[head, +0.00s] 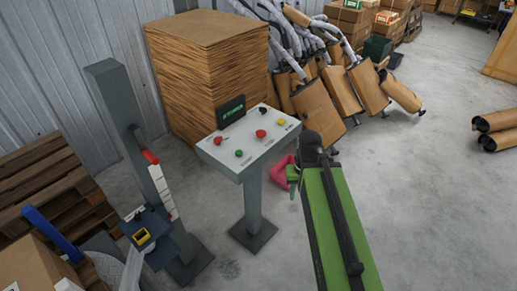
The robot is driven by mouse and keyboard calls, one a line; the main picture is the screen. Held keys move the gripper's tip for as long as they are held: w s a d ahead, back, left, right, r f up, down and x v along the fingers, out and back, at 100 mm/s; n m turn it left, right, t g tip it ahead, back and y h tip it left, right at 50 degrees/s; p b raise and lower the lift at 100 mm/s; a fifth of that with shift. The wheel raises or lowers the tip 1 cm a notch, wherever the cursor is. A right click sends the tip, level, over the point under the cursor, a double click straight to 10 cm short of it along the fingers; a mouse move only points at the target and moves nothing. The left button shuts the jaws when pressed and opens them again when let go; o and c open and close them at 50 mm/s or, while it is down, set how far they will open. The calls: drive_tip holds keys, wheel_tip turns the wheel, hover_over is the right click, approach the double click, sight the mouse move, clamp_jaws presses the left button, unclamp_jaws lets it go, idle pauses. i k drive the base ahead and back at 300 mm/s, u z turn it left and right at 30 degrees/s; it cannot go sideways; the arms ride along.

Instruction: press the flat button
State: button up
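A control panel (222,159) with a pale sloped top stands on a grey post in the middle of the head view. It carries several small buttons: a red one (217,141) at the left, a green one (239,153) near the front edge, a larger red one (261,134) in the middle, a black one (262,110) at the back and a yellow one (281,122) at the right. Which one is flat is hard to tell at this size. My gripper (292,176) appears just right of the panel, apart from the buttons. Its fingers are small and partly hidden by my arm.
A small dark display (230,111) stands at the panel's back edge. A tall cardboard stack (205,75) is behind it. Mufflers (318,108) lean at the back. A grey post (120,110) stands left.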

sight(238, 153)
drive_tip(key=z, duration=2.1)
drive_tip(key=i, duration=2.3)
drive_tip(key=u, duration=1.4)
drive_tip(key=k, duration=0.15)
drive_tip(key=u, duration=2)
drive_tip(key=i, duration=1)
drive_tip(key=u, duration=0.25)
